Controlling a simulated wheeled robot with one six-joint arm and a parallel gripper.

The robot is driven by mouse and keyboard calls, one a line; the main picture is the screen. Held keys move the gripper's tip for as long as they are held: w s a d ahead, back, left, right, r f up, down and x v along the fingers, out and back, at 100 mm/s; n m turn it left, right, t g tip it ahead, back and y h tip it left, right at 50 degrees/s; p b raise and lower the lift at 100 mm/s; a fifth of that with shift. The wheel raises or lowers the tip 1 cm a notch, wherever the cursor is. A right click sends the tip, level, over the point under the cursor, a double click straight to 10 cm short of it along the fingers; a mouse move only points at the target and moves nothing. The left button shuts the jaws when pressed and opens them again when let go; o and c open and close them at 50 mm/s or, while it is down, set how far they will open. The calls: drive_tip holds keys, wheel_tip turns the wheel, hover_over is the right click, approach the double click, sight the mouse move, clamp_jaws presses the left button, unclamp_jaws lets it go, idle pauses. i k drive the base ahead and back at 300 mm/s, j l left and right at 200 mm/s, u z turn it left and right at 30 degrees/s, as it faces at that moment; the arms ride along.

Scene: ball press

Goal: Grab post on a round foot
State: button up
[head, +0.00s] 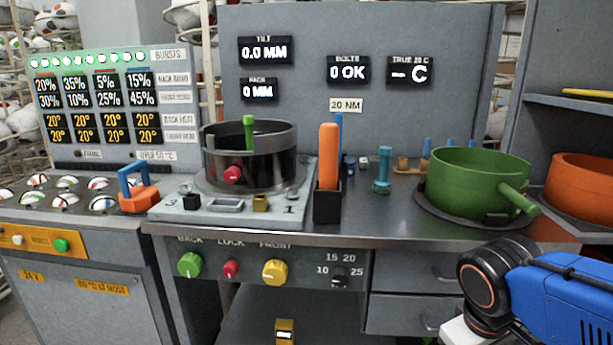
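A teal post on a round foot (383,168) stands upright on the grey bench top, right of the middle of the head view. It has a wider cap at its top, and nothing hides it. My blue arm enters at the lower right, in front of the bench. My gripper is outside the picture, so its opening and contents are hidden.
An orange-handled tool (329,155) stands in a black holder (327,206) left of the post. A green pot (477,177) stands to its right, its handle pointing towards my arm. A black ring (250,155) sits on a plate further left. Small parts lie behind the post; the bench before it is clear.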

sight(248, 121)
drive_tip(key=i+l+u, duration=0.15)
drive_tip(key=u, duration=0.65)
